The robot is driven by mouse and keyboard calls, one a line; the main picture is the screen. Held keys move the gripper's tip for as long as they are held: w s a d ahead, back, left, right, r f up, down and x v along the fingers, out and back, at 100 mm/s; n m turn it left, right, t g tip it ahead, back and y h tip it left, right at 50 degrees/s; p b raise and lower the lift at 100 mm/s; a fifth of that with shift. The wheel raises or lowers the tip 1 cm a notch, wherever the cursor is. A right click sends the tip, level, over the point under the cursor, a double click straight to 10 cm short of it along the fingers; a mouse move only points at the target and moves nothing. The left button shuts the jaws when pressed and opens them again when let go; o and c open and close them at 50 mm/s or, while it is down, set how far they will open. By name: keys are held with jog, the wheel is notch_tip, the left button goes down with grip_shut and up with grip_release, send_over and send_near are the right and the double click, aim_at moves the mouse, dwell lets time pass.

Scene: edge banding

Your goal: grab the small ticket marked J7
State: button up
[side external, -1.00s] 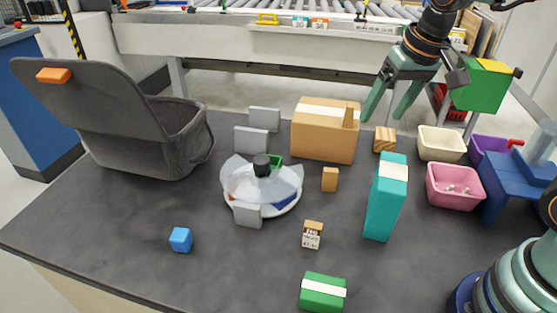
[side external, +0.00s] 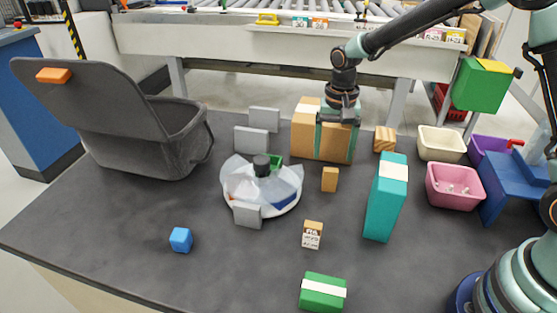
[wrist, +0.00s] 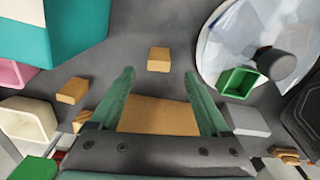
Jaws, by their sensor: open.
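No ticket that I can read as J7 shows in these frames. A small tan block with a white label (side external: 312,235) stands on the dark table; its print is too small to read surely. My gripper (side external: 337,150) is open and points down at the cardboard box at the back of the table. In the wrist view my gripper (wrist: 160,75) has its two green fingers spread apart, with the box (wrist: 158,115) showing between them. Nothing is held. A plain tan block (wrist: 158,60) lies beyond the fingertips; it also shows in the side view (side external: 330,180).
A round turntable with clear covers (side external: 262,188) stands left of the tan block. A tall teal box (side external: 385,200) stands to the right, with a pink bin (side external: 455,187) and a cream bin (side external: 440,143) beyond. A green box (side external: 323,292) lies at the front. The front left is mostly clear.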

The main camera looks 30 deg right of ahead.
aim_at(331, 170)
jog(key=f, duration=0.8)
jog(key=shift+w+d+f, duration=0.15)
jog(key=shift+d, duration=0.05)
jog(key=shift+c, duration=0.3)
grip_shut()
